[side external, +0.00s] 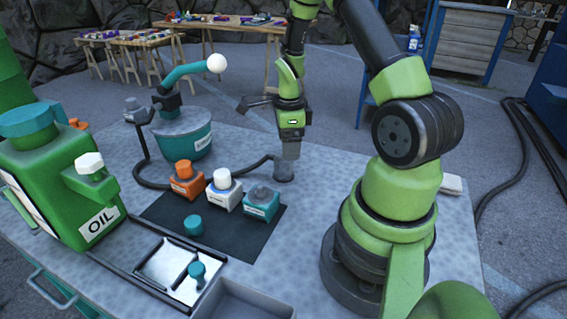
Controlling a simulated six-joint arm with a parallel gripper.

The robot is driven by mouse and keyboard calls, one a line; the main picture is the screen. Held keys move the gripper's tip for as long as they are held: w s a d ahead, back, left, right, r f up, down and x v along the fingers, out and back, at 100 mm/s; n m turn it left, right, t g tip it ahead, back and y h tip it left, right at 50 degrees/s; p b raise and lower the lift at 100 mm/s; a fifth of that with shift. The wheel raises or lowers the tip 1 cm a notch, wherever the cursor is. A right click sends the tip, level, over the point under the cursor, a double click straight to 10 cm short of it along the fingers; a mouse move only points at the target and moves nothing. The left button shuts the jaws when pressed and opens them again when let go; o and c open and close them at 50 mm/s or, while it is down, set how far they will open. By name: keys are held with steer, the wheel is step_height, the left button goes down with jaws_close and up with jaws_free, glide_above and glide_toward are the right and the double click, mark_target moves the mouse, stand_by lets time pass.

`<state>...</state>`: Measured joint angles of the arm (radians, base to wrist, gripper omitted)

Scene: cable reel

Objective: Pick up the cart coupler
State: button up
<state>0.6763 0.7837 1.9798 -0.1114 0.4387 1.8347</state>
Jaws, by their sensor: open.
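My gripper (291,150) points straight down over the table, right of the teal drum. Its jaws are open, seen nearly edge-on. Just below them a short dark grey cylindrical fitting (283,170) stands upright on the table, at the end of a black cable (250,166); it is likely the cart coupler. The jaw tips are just above or beside its top; I cannot tell whether they touch. Another grey fitting (138,112) stands at the cable's other visible end, at the left, so which one is the coupler is not certain.
The teal drum (183,140) with a curved teal handle stands behind. Orange, white and teal capped blocks (225,190) sit on a black mat (240,235). A green oil can (65,185) and a metal tray (165,265) are at the left front. Table right of the fitting is clear.

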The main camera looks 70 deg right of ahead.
mark_target(286, 165)
steer(key=shift+w+a+f, duration=0.1)
steer(key=shift+a+f, duration=0.1)
steer(key=shift+f, duration=1.4)
steer(key=shift+w+a+f, duration=0.1)
steer(key=shift+a+f, duration=0.05)
steer(key=shift+f, duration=1.4)
steer(key=shift+c, duration=0.4)
steer(key=c, duration=1)
